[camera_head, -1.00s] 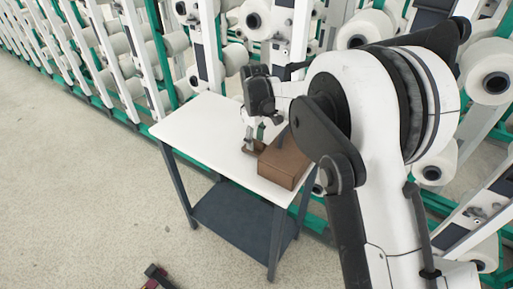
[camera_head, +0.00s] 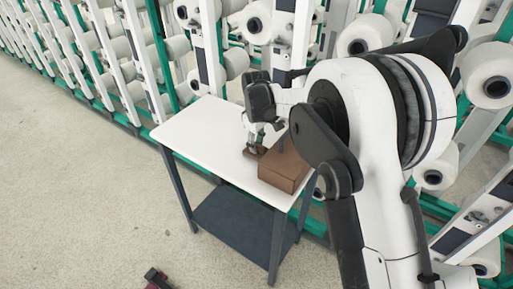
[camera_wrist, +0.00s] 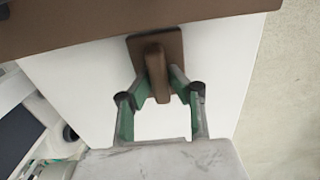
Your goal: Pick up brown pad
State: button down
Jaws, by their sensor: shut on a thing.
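The brown pad (camera_wrist: 172,45) is a flat brown plate with an upright grip block in its middle. In the wrist view the two green-lined fingers of my gripper (camera_wrist: 158,85) are closed on both sides of that grip block. In the head view the pad (camera_head: 249,153) lies at the white table top, beside the brown box, and my gripper (camera_head: 257,138) reaches down to it from above. I cannot tell whether the pad touches the table. The fingers hide part of it in the head view.
A brown box (camera_head: 284,166) stands on the white table (camera_head: 205,127) just right of the pad. The left part of the table top is clear. Creel frames with white yarn cones (camera_head: 491,82) stand behind. A small dark object (camera_head: 157,279) lies on the floor.

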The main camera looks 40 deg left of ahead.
notch_tip(320, 180, up, 4)
jog(key=shift+s+r, duration=0.1)
jog(key=s+r, duration=0.6)
jog(key=s, duration=0.5)
jog(key=shift+s+d+r, duration=0.2)
jog(key=shift+d+r, duration=0.1)
jog(key=shift+d, duration=0.05)
